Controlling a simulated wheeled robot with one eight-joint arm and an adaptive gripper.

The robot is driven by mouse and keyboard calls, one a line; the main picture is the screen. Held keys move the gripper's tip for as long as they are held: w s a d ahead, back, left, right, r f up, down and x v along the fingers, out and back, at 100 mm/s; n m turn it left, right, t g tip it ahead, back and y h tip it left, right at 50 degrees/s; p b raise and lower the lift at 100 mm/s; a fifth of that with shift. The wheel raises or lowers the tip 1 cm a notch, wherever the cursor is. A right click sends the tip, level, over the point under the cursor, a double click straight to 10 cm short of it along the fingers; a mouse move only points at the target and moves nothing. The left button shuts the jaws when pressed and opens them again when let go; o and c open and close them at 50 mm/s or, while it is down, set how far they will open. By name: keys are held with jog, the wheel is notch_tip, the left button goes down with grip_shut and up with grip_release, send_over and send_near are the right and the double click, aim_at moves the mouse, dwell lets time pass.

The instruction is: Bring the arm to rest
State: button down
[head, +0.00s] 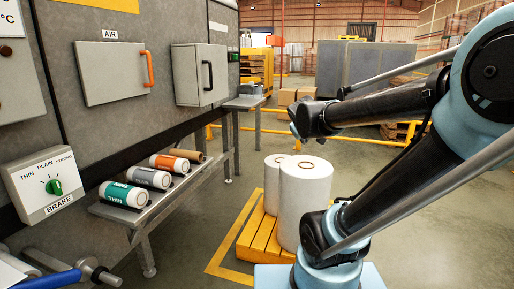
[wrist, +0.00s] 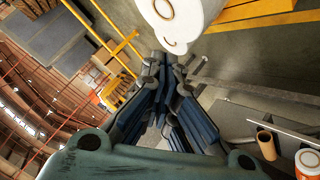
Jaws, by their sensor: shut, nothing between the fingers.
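My gripper (wrist: 168,70) shows in the wrist view with its dark fingers drawn together and nothing between them. In the head view my arm rises from its base at the lower right, bends at the large blue joint, and its forearm reaches back left over the floor. The end of the arm (head: 302,121) hangs in the air above and behind the white rolls (head: 303,205), apart from them. The fingers are too small to make out in the head view. The rolls also show at the top of the wrist view (wrist: 200,12).
The rolls stand on a yellow pallet (head: 251,243). At left, the grey machine carries a brake box (head: 45,187), cabinets and a shelf (head: 128,212) with several labelled tubes. A small side table (head: 243,102) stands farther back. Yellow rails (head: 355,138) cross behind my arm.

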jog(key=s+f+m+g+y, duration=0.1)
jog(key=s+f+g, duration=0.3)
jog(key=s+f, duration=0.4)
jog(key=s+f+m+g+y, duration=0.1)
jog(key=s+f+m+g, duration=0.3)
jog(key=s+f, duration=0.5)
jog(key=s+d, duration=0.1)
jog(key=s, duration=0.6)
jog(key=shift+s, duration=0.4)
jog(key=shift+a+f, duration=0.1)
